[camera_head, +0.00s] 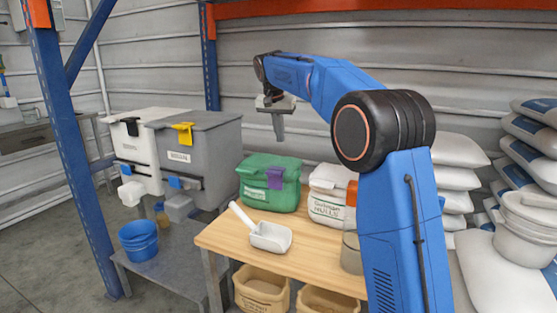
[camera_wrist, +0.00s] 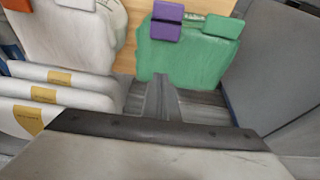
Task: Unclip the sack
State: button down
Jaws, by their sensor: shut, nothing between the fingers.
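A green sack (camera_head: 269,190) stands at the back of the wooden table with a purple clip (camera_head: 275,178) on its folded top. The sack (camera_wrist: 190,62) and its purple clip (camera_wrist: 166,20) also show in the wrist view. To its right is a white sack (camera_head: 326,207) with an orange clip (camera_head: 352,193), partly hidden by my arm. My gripper (camera_head: 279,138) is shut and empty, pointing down above the green sack and apart from it. In the wrist view its fingers (camera_wrist: 163,88) overlap the green sack's lower edge.
A white scoop (camera_head: 270,237) lies on the wooden table (camera_head: 228,240). Grey (camera_head: 195,150) and white (camera_head: 136,148) hoppers stand to the left, above a blue bucket (camera_head: 138,238). Piled white sacks (camera_head: 458,165) stand behind my arm. A blue post (camera_head: 72,150) rises at left.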

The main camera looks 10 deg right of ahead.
aim_at(275, 179)
jog(key=x, duration=1)
jog(key=shift+s+a, duration=0.3)
jog(key=shift+s, duration=0.2)
jog(key=shift+s+a, duration=0.35)
jog(key=shift+s, duration=0.15)
jog(key=shift+s+a, duration=0.45)
jog(key=shift+s, duration=0.2)
